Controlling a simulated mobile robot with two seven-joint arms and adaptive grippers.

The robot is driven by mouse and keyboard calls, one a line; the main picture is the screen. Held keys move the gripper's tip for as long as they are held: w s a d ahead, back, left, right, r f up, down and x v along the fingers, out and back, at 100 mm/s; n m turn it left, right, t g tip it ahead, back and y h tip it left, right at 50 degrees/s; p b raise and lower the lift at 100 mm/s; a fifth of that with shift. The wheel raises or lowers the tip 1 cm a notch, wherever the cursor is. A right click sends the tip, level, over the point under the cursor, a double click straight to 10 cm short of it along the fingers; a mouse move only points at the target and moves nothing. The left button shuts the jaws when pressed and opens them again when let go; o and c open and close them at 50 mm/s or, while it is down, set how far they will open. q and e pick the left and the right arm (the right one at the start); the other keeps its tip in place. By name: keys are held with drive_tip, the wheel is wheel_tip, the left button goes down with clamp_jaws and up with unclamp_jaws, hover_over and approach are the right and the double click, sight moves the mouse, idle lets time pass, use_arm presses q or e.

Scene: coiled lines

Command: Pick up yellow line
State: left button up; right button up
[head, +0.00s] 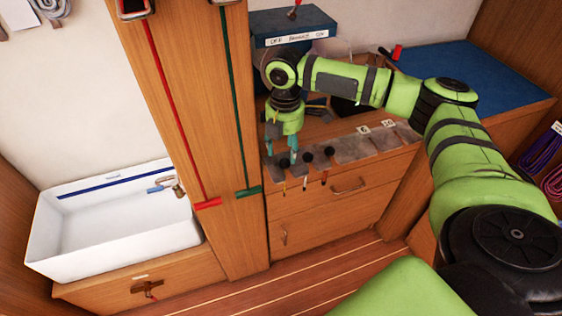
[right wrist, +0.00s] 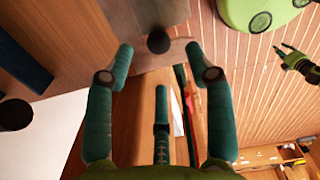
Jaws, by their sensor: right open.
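I cannot make out a yellow line in either view. My right gripper (head: 281,152) hangs fingers down in front of the tool strip in the head view. In the right wrist view its teal fingers (right wrist: 158,58) are spread apart with nothing between them. A dark round knob shows beyond the fingertips.
A wooden post with a red line (head: 173,107) and a green line (head: 234,98) stands left of my right gripper. A white basin (head: 110,235) is further left. Purple coils (head: 541,148) and pink coils (head: 554,181) hang at the right edge. A blue box (head: 291,28) stands behind.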

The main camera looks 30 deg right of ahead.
sight(285, 161)
drive_tip(key=shift+s+d+f+p, duration=0.1)
drive_tip(key=shift+s+f+p, duration=0.1)
drive_tip(key=shift+f, duration=0.35)
drive_tip(key=shift+s+f+p, duration=0.1)
drive_tip(key=shift+f+p, duration=0.1)
drive_tip(key=shift+f, duration=0.3)
drive_tip(key=shift+w+f, duration=0.2)
drive_tip(key=shift+f, duration=0.95)
drive_tip(key=shift+w+f, duration=0.1)
drive_tip(key=shift+f, duration=0.1)
drive_tip(key=c, duration=1)
use_arm(q)
drive_tip(key=shift+s+d+r, duration=0.1)
drive_tip(key=shift+s+r, duration=0.1)
drive_tip(key=shift+r, duration=0.45)
